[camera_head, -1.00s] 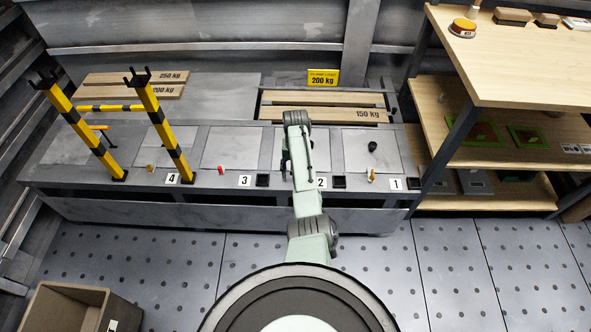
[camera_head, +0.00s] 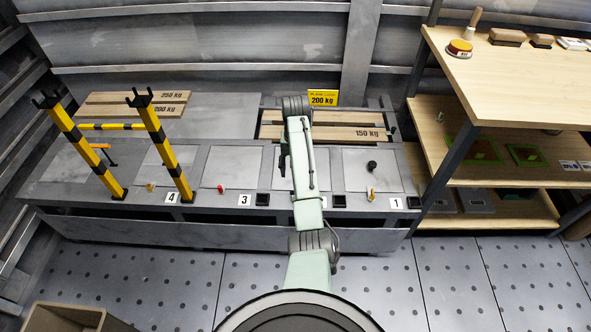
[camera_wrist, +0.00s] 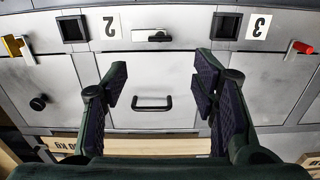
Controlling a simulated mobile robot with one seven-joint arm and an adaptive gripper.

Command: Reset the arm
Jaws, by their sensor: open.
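My arm reaches forward from my body over the grey bench (camera_head: 230,212) in the head view. In the wrist view my gripper (camera_wrist: 163,92) is open and empty, its two dark-padded fingers spread apart. Between the fingers, beyond them, lies a grey panel with a black handle (camera_wrist: 152,104) next to the number 2 label (camera_wrist: 109,27). I cannot tell how far the fingertips are from the panel. In the head view the arm hides part of bay 2, and the fingers are mostly hidden.
A yellow-black frame (camera_head: 165,150) stands upright on the bench's left. Planks marked 150 kg (camera_head: 335,132) lie at the back, near a yellow 200 kg sign (camera_head: 323,98). A wooden shelf (camera_head: 520,85) stands right. A brown box (camera_head: 70,318) sits at front left. Open floor lies in front.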

